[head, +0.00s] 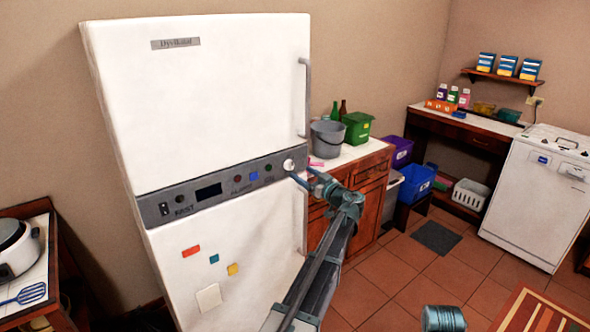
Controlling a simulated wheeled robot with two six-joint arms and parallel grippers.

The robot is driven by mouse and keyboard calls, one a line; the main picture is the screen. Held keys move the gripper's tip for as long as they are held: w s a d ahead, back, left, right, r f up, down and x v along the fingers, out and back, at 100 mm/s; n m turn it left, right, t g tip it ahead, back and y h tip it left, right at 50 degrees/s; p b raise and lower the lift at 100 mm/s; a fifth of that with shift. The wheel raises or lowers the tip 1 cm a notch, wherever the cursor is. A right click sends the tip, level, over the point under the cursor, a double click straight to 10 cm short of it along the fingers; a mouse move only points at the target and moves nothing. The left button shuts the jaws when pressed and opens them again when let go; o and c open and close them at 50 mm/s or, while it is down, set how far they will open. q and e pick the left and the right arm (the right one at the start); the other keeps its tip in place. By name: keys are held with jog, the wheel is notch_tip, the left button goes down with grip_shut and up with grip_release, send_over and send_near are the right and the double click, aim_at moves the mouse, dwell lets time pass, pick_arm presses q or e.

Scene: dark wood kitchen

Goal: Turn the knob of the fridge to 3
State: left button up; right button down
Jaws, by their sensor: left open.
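The white fridge (215,95) stands at the left with a grey control strip (165,207) across its middle. The round white knob (288,165) is at the right end of that strip. Its number marks are too small to read. My left gripper (302,177) is open at the right of the knob, its fingers pointing toward the fridge front. One fingertip is just below the knob in the picture; I cannot tell whether it touches.
A wooden counter (372,150) with a grey bucket (328,138) and green bin (357,128) stands right of the fridge. The vertical fridge handle (306,97) is above the knob. A white dishwasher (538,200) stands far right. Tiled floor between is mostly clear.

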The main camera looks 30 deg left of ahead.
aim_at(292, 167)
pick_arm(q)
jog(key=x, duration=0.5)
jog(key=shift+w+a, duration=0.15)
jog(key=shift+a, duration=0.15)
grip_shut()
